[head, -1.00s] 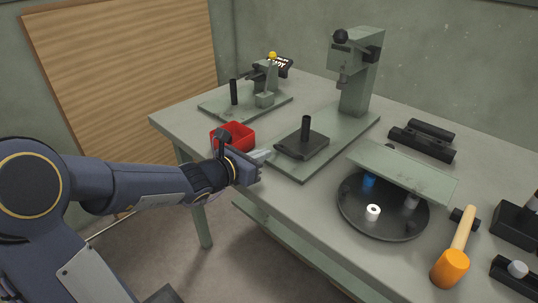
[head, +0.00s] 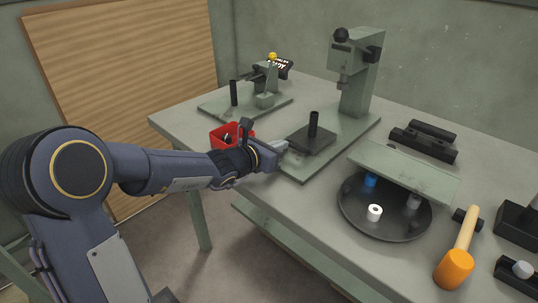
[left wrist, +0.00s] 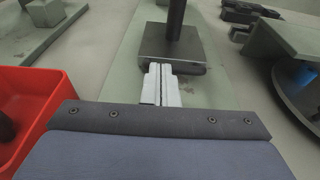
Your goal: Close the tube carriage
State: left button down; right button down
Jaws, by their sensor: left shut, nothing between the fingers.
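The tube carriage, which I take to be the dark square block with an upright black post (head: 312,138), sits on the green base plate (head: 345,140) of the tall press. It also shows in the left wrist view (left wrist: 172,48). My left gripper (head: 285,147) is shut and empty, with its fingertips at the carriage's near edge. In the left wrist view the pale fingers (left wrist: 161,84) are together and point at the carriage's near face. They look in contact or nearly so; I cannot tell which. My right gripper is not in view.
A red bin (head: 216,138) stands left of my left gripper. The press column (head: 357,85) rises behind the carriage. A round dark tray (head: 395,220) with small cylinders and a green plate (head: 405,172) above it is to the right, with an orange mallet (head: 456,265) beyond.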

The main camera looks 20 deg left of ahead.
aim_at(310, 126)
pick_arm(q)
jog(key=r+x, duration=0.1)
jog(key=x, duration=0.3)
jog(key=r+x, duration=0.1)
jog(key=x, duration=0.8)
jog(key=shift+w+d+r, duration=0.3)
jog(key=shift+w+d, duration=0.1)
jog(key=shift+w, duration=0.1)
jog(key=shift+s, duration=0.1)
jog(key=shift+a, duration=0.1)
